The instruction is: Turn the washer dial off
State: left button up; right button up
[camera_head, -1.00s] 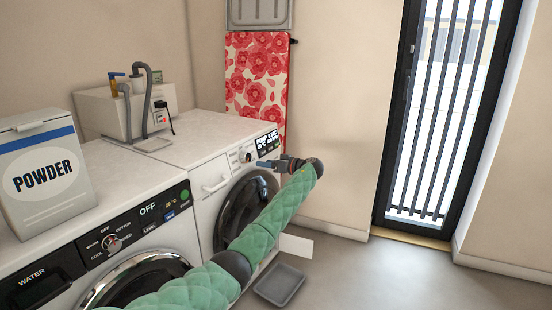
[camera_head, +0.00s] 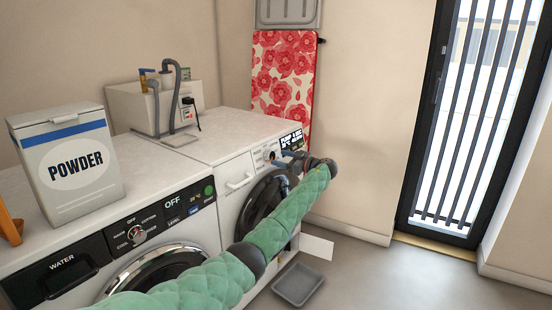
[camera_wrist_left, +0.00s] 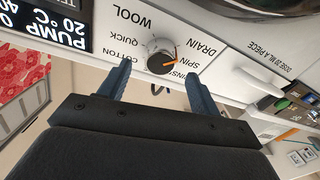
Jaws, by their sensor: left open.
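The washer dial (camera_wrist_left: 162,55) is a pale knob with a dark face and an orange pointer, on the white washer (camera_head: 229,208). In the left wrist view the pointer is toward the SPIN label. The dial also shows small in the head view (camera_head: 269,154). My left gripper (camera_wrist_left: 158,72) is open, its two blue-grey fingers on either side of the dial's near part. I cannot tell whether they touch it. In the head view my left gripper (camera_head: 281,160) is at the washer's panel, partly hidden by its wrist. My right gripper is out of view.
The washer display (camera_head: 292,140) is lit and reads PUMP. A second machine (camera_head: 190,243) at left has its own dial (camera_head: 137,234) and an OFF display. A POWDER box (camera_head: 72,165) stands on top. A grey tray (camera_head: 298,285) lies on the floor.

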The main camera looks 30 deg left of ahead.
aim_at(273, 156)
pick_arm(q)
jog(key=shift+a, duration=1.6)
jog(key=c, duration=1)
jog(key=shift+o, duration=0.2)
